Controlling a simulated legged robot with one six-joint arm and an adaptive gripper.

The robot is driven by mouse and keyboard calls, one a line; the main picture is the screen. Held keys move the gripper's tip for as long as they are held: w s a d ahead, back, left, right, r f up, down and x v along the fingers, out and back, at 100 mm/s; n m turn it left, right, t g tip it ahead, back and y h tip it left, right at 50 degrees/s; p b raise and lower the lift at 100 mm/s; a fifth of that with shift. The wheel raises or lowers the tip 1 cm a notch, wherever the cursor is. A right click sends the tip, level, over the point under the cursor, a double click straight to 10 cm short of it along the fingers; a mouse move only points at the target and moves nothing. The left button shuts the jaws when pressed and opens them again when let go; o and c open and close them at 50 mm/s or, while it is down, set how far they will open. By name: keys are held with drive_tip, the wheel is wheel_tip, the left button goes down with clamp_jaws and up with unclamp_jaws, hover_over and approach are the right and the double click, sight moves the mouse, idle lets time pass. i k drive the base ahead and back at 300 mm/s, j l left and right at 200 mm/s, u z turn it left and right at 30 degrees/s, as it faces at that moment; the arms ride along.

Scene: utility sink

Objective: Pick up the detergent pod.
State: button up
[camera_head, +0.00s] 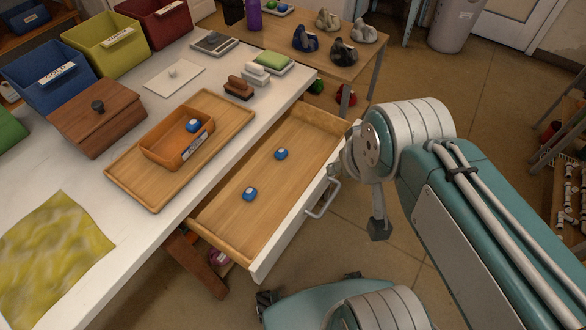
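Three small blue pods with pale tops show. One pod (193,126) sits in an orange-brown bin (160,160) on a wooden tray (127,178) on the counter. Two more lie apart in the open wooden drawer: one pod (281,153) near its middle, another pod (250,193) nearer its front-left end. I cannot tell which one the task means. My gripper (378,229), a dark tip hanging below the pale wrist, is right of the drawer, apart from all the pods. Its fingers are too small and edge-on to tell open from shut.
The drawer (214,216) juts out from the white counter (135,235), its metal handle (324,198) facing my arm. A lidded wooden box (100,118), blue bin (50,78), brushes (240,88) and yellow cloth (50,255) lie on the counter. A wooden table (290,22) stands behind.

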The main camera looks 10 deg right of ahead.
sight(281, 153)
drive_tip(key=i+l+u, duration=0.1)
drive_tip(key=l, duration=0.25)
drive_tip(key=i+l+u, duration=0.1)
drive_tip(key=l, duration=0.25)
drive_tip(key=i+l+u, duration=0.15)
drive_tip(key=l, duration=0.25)
drive_tip(key=i+l+u, duration=0.1)
drive_tip(key=l, duration=0.3)
drive_tip(key=i, duration=0.3)
